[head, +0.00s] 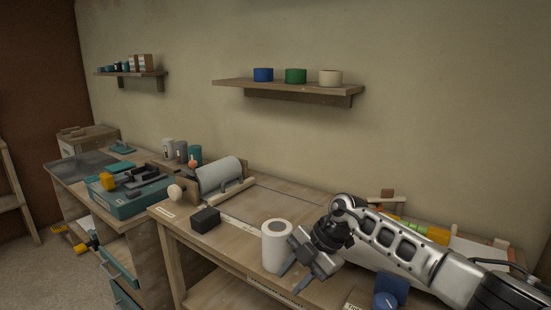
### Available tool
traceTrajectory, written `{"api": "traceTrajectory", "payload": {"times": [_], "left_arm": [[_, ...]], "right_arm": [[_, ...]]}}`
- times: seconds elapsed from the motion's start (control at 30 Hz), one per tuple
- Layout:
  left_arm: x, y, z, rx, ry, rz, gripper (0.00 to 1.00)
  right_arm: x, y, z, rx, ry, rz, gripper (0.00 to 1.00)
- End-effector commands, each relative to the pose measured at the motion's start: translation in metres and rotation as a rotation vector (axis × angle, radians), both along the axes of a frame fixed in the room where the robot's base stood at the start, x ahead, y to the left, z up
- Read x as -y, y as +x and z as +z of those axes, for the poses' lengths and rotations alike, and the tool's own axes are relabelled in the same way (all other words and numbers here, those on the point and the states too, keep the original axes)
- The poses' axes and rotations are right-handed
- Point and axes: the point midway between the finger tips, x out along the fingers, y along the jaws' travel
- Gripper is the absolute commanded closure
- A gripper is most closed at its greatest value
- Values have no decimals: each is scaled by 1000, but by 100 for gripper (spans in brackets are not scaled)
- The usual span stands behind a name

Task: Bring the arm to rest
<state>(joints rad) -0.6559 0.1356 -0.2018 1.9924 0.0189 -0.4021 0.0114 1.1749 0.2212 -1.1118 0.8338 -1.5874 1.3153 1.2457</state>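My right arm (400,246) comes in from the right edge, silver with dark joints, and reaches left over the workbench. My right gripper (284,280) is at its end, pointing down and left, with its two fingers apart and nothing seen between them. It is just in front and to the right of a white roll (276,245) standing upright on the bench; whether they touch cannot be told. My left gripper is not in view.
The wooden bench (262,204) carries a grey roller (219,178) and a black block (205,219). A blue object (392,290) sits below my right arm. A wall shelf (290,87) holds blue, green and cream cylinders. A teal toolbox (133,197) stands left.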

Motion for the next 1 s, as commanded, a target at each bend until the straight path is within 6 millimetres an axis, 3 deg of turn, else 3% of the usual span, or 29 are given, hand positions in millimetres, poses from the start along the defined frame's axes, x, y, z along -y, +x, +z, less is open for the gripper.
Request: {"api": "traceTrajectory", "payload": {"times": [0.03,0.1,0.2,0.33,0.47,0.57,0.63,0.8,0.9,1.0], "left_arm": [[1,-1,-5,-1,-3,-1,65],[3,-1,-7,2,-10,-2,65],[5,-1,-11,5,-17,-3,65],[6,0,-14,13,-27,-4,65],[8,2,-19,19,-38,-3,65],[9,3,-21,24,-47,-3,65],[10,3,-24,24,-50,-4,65],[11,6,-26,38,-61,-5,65],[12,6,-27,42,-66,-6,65],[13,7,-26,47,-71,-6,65]], "right_arm": [[-34,-23,-22,-10,146,39,65],[-78,-51,-33,-5,383,54,65],[-122,-84,-30,12,719,-19,65],[-132,-104,-19,35,1062,-262,65],[-100,-110,-26,43,1263,-625,65],[-57,-118,-51,29,1306,-940,65],[-23,-130,-77,1,1279,-1161,65],[50,-188,-148,-121,1077,-1597,65],[77,-226,-176,-203,943,-1742,65],[91,-256,-191,-267,844,-1818,65]]}}
